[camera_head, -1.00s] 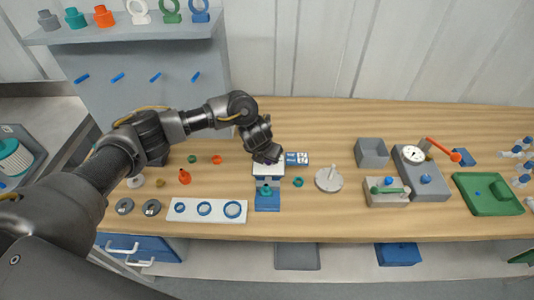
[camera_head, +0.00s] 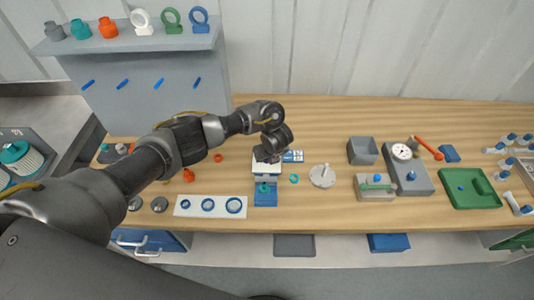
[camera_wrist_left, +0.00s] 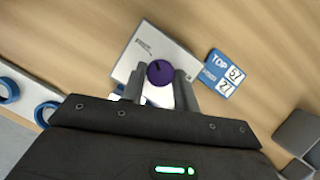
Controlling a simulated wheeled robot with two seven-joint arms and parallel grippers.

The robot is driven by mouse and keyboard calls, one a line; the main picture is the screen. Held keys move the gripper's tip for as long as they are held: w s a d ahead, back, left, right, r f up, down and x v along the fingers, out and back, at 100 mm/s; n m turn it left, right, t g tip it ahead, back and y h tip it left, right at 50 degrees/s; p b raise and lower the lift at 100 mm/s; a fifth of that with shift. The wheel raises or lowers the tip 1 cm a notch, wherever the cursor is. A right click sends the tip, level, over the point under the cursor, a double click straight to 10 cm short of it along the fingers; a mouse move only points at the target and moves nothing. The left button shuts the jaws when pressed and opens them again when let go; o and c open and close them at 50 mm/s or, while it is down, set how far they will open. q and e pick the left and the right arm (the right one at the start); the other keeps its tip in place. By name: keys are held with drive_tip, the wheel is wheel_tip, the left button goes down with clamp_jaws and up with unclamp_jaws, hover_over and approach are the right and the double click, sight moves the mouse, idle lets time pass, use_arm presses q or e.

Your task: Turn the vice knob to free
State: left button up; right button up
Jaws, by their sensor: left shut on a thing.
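The vice unit has a white top block (camera_head: 267,169) and a blue base (camera_head: 265,200), with a teal round part (camera_head: 264,188) at its front. In the left wrist view, a round purple knob (camera_wrist_left: 160,72) with a dark mark sits on the white block (camera_wrist_left: 150,50). My left gripper (camera_wrist_left: 159,84) is shut on the purple knob, one finger at each side. In the head view my left gripper (camera_head: 267,156) comes down over the block and hides the knob. My right gripper is not in view.
A blue and white card (camera_head: 292,156) marked TOP lies beside the block. A white tray with blue rings (camera_head: 189,212) is left of the vice. A round grey plate with a peg (camera_head: 322,180) stands to the right, and a grey bin (camera_head: 362,151) beyond it.

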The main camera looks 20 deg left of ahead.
use_arm(q)
drive_tip(key=shift+n, duration=0.5)
drive_tip(key=o, duration=1)
drive_tip(key=shift+c, duration=0.2)
drive_tip(key=shift+d+r, duration=0.1)
drive_tip(key=shift+r, duration=0.05)
